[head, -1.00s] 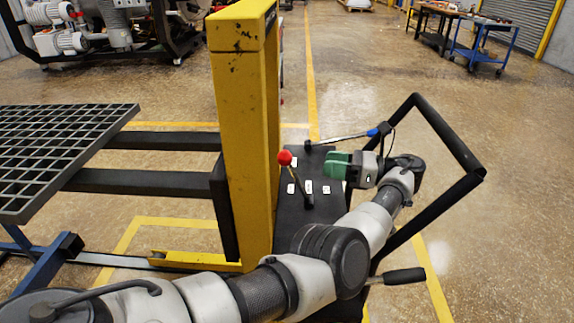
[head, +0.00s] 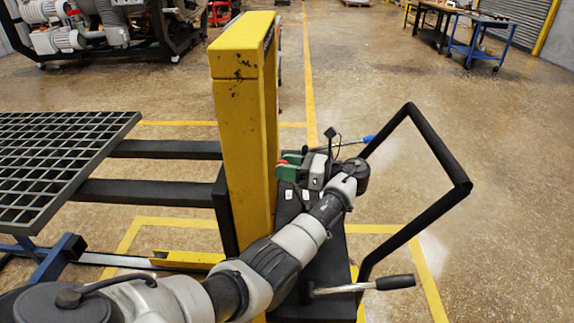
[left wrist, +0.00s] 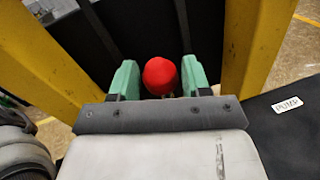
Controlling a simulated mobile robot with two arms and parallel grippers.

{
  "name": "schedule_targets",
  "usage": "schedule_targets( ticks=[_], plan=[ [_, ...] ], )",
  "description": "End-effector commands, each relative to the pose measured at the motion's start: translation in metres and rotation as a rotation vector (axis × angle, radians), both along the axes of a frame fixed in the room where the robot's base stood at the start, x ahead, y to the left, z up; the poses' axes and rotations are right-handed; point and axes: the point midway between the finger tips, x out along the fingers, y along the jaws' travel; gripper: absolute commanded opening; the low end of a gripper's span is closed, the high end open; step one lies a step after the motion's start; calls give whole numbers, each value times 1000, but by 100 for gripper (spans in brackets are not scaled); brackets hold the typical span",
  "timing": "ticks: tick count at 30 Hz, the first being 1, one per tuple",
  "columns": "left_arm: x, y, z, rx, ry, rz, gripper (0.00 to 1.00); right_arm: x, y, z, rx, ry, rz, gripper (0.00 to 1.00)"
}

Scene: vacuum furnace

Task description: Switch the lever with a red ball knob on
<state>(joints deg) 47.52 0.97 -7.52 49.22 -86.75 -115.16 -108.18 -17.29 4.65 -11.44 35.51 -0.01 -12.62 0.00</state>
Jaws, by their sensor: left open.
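The red ball knob (left wrist: 160,76) of the lever shows in the left wrist view between the two green fingers of my left gripper (left wrist: 159,80). The fingers stand apart, with the knob between them; whether either finger touches it I cannot tell. In the head view my left gripper (head: 287,165) is over the black panel (head: 288,225) beside the yellow mast, and only a sliver of red shows there. The lever's rod is mostly hidden behind the gripper and arm. My right gripper is not in view.
The yellow mast (head: 238,150) stands just left of the gripper. A black handle frame (head: 440,145) rises at the right. A lever with a blue tip (head: 368,138) is behind the wrist, and a black-gripped handle (head: 395,282) is in front. A grey grating (head: 60,160) lies left.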

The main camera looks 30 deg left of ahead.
Motion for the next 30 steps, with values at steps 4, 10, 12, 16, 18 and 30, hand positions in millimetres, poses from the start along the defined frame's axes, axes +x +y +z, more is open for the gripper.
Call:
schedule_targets(
  ticks=[4, 10, 12, 16, 18, 30],
  plan=[
    [0, 1, 0, 0, 0, 0, 48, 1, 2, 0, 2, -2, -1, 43],
    [0, 1, 0, 0, -1, 0, 34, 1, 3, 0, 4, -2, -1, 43],
    [0, 1, 0, 0, -1, 0, 23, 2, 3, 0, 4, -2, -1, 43],
    [0, 1, 0, 0, -1, 0, 3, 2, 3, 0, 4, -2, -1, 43],
    [0, 1, 0, 0, -1, 0, 0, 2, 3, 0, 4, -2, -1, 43],
    [7, -11, 5, 77, 47, -2, 0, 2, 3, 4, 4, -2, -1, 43]
  ],
)
